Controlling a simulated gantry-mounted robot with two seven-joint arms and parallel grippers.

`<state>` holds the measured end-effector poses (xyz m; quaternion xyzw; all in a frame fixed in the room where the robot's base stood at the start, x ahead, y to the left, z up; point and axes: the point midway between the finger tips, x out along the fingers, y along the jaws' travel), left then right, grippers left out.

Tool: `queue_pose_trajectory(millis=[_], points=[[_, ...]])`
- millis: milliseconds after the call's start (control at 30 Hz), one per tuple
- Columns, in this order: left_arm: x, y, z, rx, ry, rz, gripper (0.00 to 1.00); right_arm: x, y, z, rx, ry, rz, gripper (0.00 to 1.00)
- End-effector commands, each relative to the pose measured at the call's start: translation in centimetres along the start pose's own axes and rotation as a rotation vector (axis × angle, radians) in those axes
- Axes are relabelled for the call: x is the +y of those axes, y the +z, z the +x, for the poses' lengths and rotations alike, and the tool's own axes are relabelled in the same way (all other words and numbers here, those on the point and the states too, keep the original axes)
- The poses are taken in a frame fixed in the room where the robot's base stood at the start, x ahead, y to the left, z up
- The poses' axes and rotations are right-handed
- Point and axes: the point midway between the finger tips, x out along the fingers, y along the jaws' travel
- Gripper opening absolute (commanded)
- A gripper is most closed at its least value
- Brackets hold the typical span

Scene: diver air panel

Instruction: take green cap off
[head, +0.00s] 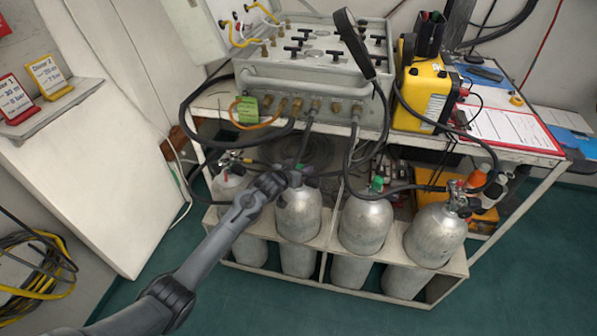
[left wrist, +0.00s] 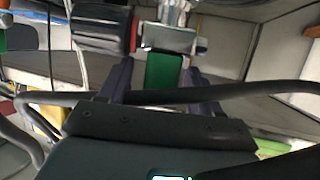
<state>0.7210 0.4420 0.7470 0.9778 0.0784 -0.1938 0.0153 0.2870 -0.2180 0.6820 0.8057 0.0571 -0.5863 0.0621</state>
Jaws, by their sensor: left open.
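A green cap (head: 297,179) sits at the valve of the second gas cylinder (head: 298,214) from the left. Another green cap (head: 377,184) is on the valve of the third cylinder (head: 366,223). My left gripper (head: 288,178) is at the second cylinder's valve and partly hides it. In the left wrist view the green cap (left wrist: 163,72) stands between my open dark fingers, below a metal valve fitting (left wrist: 167,38). I cannot tell whether the fingers touch it. A black knob with a red ring (left wrist: 103,28) is beside it. My right gripper is not in view.
Black hoses (head: 345,165) hang between the grey air panel (head: 310,75) and the cylinders. One dark hose (left wrist: 240,92) crosses close to my fingers. A yellow device (head: 425,95) and clipboard (head: 510,130) are on the bench. The floor in front is clear.

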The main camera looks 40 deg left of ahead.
Motion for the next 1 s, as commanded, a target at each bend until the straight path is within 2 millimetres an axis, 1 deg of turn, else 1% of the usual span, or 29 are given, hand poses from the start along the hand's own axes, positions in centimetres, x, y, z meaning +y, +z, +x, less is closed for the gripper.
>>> queue_pose_trajectory(millis=[167, 267, 500, 533, 833, 967, 1000], points=[[0.0, 0.0, 0.0, -0.001, 0.0, 0.0, 0.64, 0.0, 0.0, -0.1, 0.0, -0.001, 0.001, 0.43], [0.0, 0.0, 0.0, -0.001, 0.0, 0.0, 0.5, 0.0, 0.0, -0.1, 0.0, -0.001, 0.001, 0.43], [0.0, 0.0, 0.0, -0.001, 0.0, 0.0, 0.13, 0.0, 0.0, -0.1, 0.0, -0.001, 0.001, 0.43], [0.0, 0.0, 0.0, -0.001, 0.0, 0.0, 0.1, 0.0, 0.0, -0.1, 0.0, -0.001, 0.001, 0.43], [0.0, -0.3, -0.1, 0.0, 0.0, 0.0, 0.09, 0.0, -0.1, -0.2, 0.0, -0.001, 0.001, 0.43], [0.0, -1.4, -0.6, 0.0, 0.0, 0.0, 0.09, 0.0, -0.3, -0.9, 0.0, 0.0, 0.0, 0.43], [0.0, -2.0, -0.8, 0.0, -0.001, 0.0, 0.09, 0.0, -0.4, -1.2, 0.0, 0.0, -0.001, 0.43]])
